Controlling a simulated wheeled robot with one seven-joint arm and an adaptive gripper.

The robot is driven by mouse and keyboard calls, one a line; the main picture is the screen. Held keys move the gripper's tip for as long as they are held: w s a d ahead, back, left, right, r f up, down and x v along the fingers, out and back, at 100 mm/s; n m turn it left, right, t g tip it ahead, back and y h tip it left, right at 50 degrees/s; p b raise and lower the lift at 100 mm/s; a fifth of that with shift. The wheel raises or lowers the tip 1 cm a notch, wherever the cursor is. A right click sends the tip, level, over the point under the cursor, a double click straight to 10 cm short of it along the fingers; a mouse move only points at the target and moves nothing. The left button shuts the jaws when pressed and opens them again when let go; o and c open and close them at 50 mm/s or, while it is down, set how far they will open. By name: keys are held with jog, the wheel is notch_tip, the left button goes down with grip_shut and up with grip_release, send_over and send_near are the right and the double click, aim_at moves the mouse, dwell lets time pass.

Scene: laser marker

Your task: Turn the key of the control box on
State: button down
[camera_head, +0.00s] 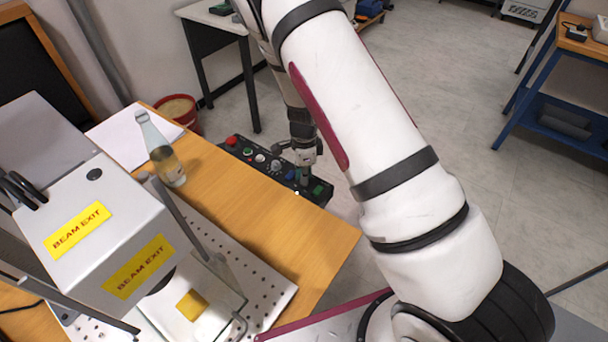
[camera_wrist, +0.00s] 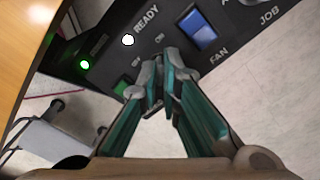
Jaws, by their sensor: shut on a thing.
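The control box (camera_head: 235,151) is a dark panel with coloured buttons and knobs along the far edge of the wooden table. My gripper (camera_head: 303,176) is over its right part. In the wrist view the panel (camera_wrist: 110,55) shows READY, FAN and JOB labels. My gripper (camera_wrist: 157,98) has its fingertips together at the key position, beside small OFF and ON marks. It is shut on the key, which the fingertips mostly hide. I cannot tell the key's angle. A round light (camera_wrist: 128,40) by READY is white and a small light (camera_wrist: 84,64) glows green.
A blue rocker switch (camera_wrist: 197,30) is close to the right of my fingertips, with a green part (camera_wrist: 121,87) at their left. A bottle (camera_head: 160,150) and the laser housing (camera_head: 95,235) stand on the table (camera_head: 262,220) left of my arm. Floor is open beyond the table.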

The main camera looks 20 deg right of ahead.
dwell(0.4)
jog(key=c, duration=1.8)
grip_release()
notch_tip(320, 180, up, 12)
